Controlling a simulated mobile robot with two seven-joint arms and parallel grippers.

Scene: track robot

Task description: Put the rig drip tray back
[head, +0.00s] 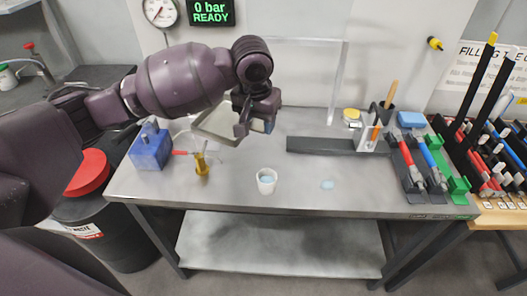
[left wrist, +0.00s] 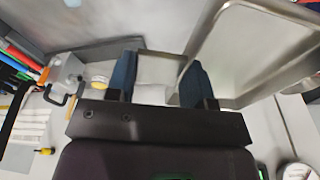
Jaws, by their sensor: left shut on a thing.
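The drip tray (head: 215,124) is a shallow, pale metal tray with a raised rim, tilted above the back left of the steel bench. In the left wrist view the tray (left wrist: 250,50) fills the upper right. My left gripper (head: 256,122) is at the tray's right side and partly hides it. In the left wrist view my left gripper (left wrist: 158,85) has its two blue fingers on either side of a small rectangular metal loop at the tray's edge, shut on it. My right gripper is not in view.
On the bench (head: 230,195) stand a blue container (head: 151,147), a brass fitting with a red lever (head: 201,165) and a white cup (head: 266,185). A dark bar (head: 320,146) and tool holders (head: 412,160) occupy the right side.

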